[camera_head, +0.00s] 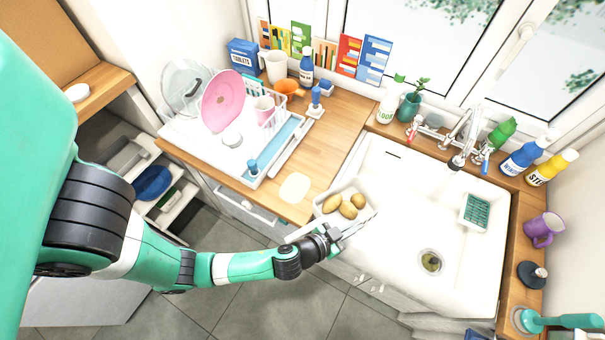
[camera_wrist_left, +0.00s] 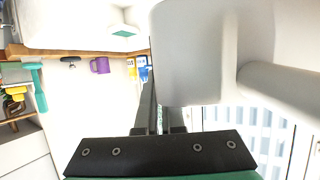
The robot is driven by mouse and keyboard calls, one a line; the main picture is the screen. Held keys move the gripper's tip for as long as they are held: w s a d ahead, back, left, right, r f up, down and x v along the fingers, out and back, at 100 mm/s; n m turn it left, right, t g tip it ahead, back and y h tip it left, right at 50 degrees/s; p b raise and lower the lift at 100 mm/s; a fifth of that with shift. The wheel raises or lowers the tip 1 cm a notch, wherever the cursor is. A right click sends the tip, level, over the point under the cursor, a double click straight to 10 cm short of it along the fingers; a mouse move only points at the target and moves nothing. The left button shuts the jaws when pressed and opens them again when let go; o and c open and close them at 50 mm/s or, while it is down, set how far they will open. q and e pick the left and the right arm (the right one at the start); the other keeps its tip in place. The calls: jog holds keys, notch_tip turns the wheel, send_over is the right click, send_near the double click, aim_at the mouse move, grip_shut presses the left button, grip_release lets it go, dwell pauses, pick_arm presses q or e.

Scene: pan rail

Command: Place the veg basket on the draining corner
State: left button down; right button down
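The veg basket (camera_head: 324,216) is a white open tub holding potatoes, near the sink's left front edge. A pale handle shows at its left. My left gripper (camera_head: 352,229) is at the basket's near side, its fingertips close to the wall. In the left wrist view, the narrow dark fingers (camera_wrist_left: 157,108) are close together beside a large white body with a rod-like handle, which looks like the basket (camera_wrist_left: 188,60). It hides part of one finger, so I cannot tell whether they grip it. No place is clearly marked as the draining corner. My right gripper is not in view.
The white sink (camera_head: 400,190) has a drain (camera_head: 431,262) and a small caddy with a green insert (camera_head: 475,212). A loaded dish rack (camera_head: 235,150) stands on the wooden counter at left. A pale round pad (camera_head: 294,188) lies near the counter's front corner. The tap (camera_head: 462,140) rises behind.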

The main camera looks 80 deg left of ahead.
pick_arm(q)
jog(key=s+a+n+y, duration=0.1)
jog(key=a+n+g+y+p, duration=0.1)
jog(key=a, duration=0.1)
jog(key=shift+s+y+p, duration=0.3)
jog(key=shift+s, duration=0.05)
jog(key=s+a+r+n+p, duration=0.1)
jog(key=s+a+r+n+g+y+p, duration=0.1)
jog(key=a, duration=0.1)
jog(key=s+a+r+n+g+y+p, duration=0.1)
jog(key=p, duration=0.1)
jog(key=shift+a, duration=0.25)
notch_tip(320, 180, up, 6)
jog(key=s+a+f+y+p, duration=0.1)
jog(key=s+p, duration=0.2)
jog(key=p, duration=0.3)
jog(key=shift+n+g, duration=0.3)
jog(key=shift+g, duration=0.1)
jog(key=w+a+f+b, duration=0.1)
jog(key=a+f+b, duration=0.2)
jog(key=a+b, duration=0.1)
jog(key=w+a+f+b, duration=0.2)
jog(key=a+f+b, duration=0.1)
jog(key=a+b, duration=0.1)
jog(key=w+a+f+b, duration=0.1)
jog(key=a+f+b, duration=0.1)
jog(key=a+b, duration=0.3)
jog(key=shift+w+f+b, duration=0.25)
jog(key=shift+f+b, duration=0.55)
jog(key=shift+f, duration=1.2)
